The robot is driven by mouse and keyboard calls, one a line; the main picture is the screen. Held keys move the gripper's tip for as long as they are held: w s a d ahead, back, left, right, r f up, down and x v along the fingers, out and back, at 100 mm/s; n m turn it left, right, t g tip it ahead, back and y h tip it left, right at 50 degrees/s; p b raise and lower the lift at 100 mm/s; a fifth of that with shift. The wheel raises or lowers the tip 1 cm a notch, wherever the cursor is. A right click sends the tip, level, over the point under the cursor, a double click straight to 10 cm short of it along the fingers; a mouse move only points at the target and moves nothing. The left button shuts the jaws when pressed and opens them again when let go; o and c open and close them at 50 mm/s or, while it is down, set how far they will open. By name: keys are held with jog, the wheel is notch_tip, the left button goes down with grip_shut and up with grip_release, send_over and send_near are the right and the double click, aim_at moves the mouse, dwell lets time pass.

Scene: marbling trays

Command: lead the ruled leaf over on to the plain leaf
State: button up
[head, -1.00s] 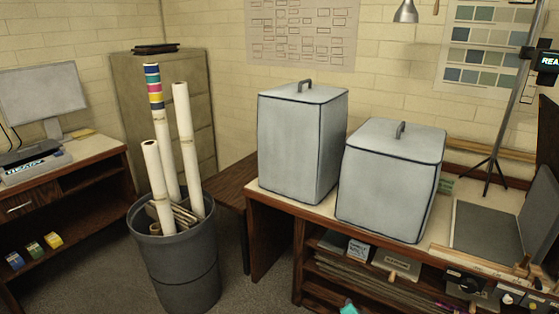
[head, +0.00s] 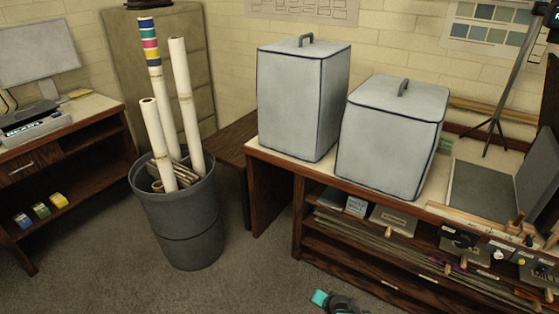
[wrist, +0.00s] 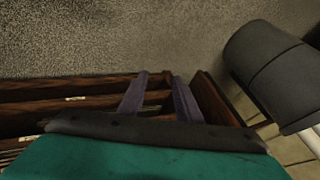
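No leaf with clear ruling shows in these views. On the bench at the right of the head view is a hinged grey piece, with one flat panel (head: 478,188) lying down and another panel (head: 538,165) standing tilted up at its right. I cannot tell whether these are the ruled and plain leaves. My gripper (wrist: 160,82) shows in the wrist view as two purple fingers, apart with nothing between them, above the floor and shelving. Part of my arm shows at the bottom of the head view, well below and left of the hinged piece.
Two lidded grey bins (head: 303,100) (head: 392,140) stand on the bench (head: 262,152). A dark bin (head: 180,225) holds paper rolls; it seems to show in the wrist view too (wrist: 262,70). A tripod stand (head: 490,130) is behind the panels. Open floor lies in front.

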jog(key=s+a+f+n+g, duration=0.1)
jog(key=s+f+n+g, duration=0.2)
jog(key=s, duration=0.6)
jog(key=s+a+f+n+g, duration=0.1)
jog(key=s+f+g, duration=0.25)
jog(key=s, duration=0.65)
jog(key=s+d+r+n+g+h, duration=0.1)
jog(key=s+d+r+n+g, duration=0.1)
jog(key=s+g, duration=0.3)
jog(key=shift+s+d+r+h, duration=0.3)
jog(key=shift+s+d+r, duration=0.45)
jog(key=shift+s, duration=1.1)
jog(key=shift+g, duration=0.25)
